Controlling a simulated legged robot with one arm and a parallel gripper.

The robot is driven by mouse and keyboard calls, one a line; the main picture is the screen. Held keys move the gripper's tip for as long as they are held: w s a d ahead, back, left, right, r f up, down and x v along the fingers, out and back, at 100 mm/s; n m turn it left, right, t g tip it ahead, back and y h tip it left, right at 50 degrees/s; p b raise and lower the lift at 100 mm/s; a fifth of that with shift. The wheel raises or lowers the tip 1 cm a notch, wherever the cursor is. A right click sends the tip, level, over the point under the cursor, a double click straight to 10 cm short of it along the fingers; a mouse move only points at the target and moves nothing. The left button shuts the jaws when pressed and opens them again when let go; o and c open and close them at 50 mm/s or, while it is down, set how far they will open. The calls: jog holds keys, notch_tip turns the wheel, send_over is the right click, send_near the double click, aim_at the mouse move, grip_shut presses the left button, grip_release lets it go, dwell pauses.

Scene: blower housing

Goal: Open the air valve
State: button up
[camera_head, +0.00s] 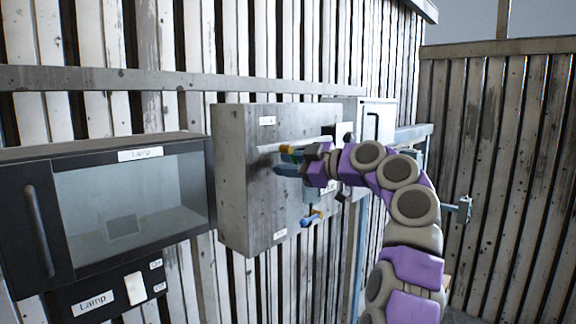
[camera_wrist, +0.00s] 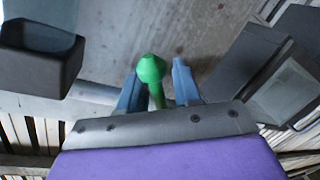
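A grey metal box (camera_head: 245,190) is mounted on the slatted wall, with small labels I cannot read clearly. My gripper (camera_head: 288,160) is at the front of this box, beside a small yellow and green part (camera_head: 291,151). In the wrist view a green knob-ended handle (camera_wrist: 152,70) stands between the two blue-grey fingers of my gripper (camera_wrist: 158,88). The fingers are apart, with a gap visible on the right of the green stem; whether the left finger touches it I cannot tell. Which handle is the air valve is not readable.
A dark box-like part (camera_wrist: 40,60) is at the wrist view's left. A white panel (camera_head: 377,120) is behind my arm. A wooden wall closes the right.

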jog(key=shift+d, duration=0.1)
jog(key=b+v, duration=0.2)
jog(key=v, duration=1.5)
jog(key=shift+d+f, duration=0.1)
